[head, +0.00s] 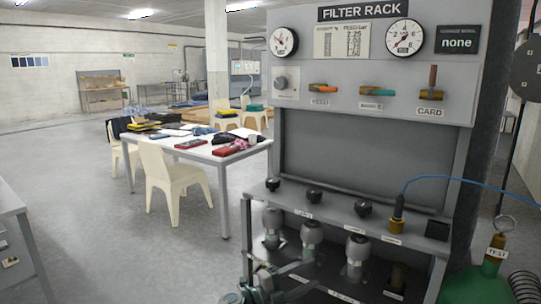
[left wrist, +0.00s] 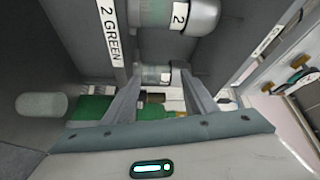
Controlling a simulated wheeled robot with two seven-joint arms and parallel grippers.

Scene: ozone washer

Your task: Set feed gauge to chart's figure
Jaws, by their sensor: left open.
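The filter rack (head: 375,110) stands at the right in the head view. Two round white dials, a left gauge (head: 284,42) and a right gauge (head: 403,36), flank a paper chart (head: 342,40) whose figures are too small to read. I cannot tell which is the feed gauge. My left gripper (head: 258,292) is low at the rack's front, near the bottom edge. In the left wrist view its fingers (left wrist: 161,76) are apart, with a clear-bodied fitting (left wrist: 155,74) visible beyond them. My right gripper is not seen.
A green cylinder (head: 478,285) stands right. A cluttered white table (head: 195,143) and chairs stand left; grey floor lies between.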

